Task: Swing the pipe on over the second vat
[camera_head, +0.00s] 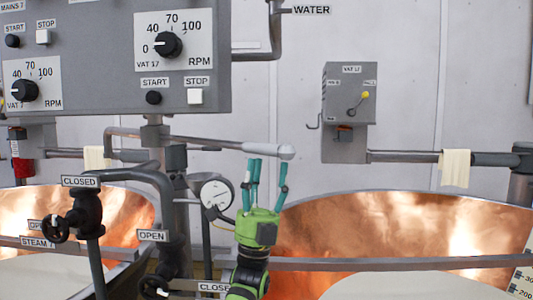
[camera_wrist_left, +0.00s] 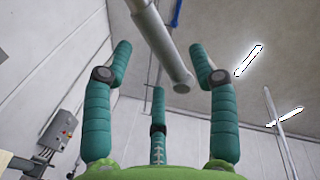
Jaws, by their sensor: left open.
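The pale swing pipe (camera_head: 235,146) reaches right from a grey post (camera_head: 152,135) between the two copper vats. Its rounded end appears near the left rim of the right vat (camera_head: 400,215). The left vat (camera_head: 130,210) is partly hidden by valves and pipes. My left gripper (camera_head: 266,172), green with teal fingers, points upward just below the pipe's end. Its fingers are spread. In the left wrist view the pipe's open end (camera_wrist_left: 183,82) hangs between the two nearer fingers, with gaps on both sides. I cannot tell whether any finger touches it. My right gripper is out of view.
A control panel (camera_head: 110,90) with dials hangs at upper left. Valves (camera_head: 85,213) and a pressure gauge (camera_head: 216,194) stand left of my gripper. A grey wall box (camera_head: 349,110) and a horizontal pipe with a cloth (camera_head: 455,168) are behind the right vat.

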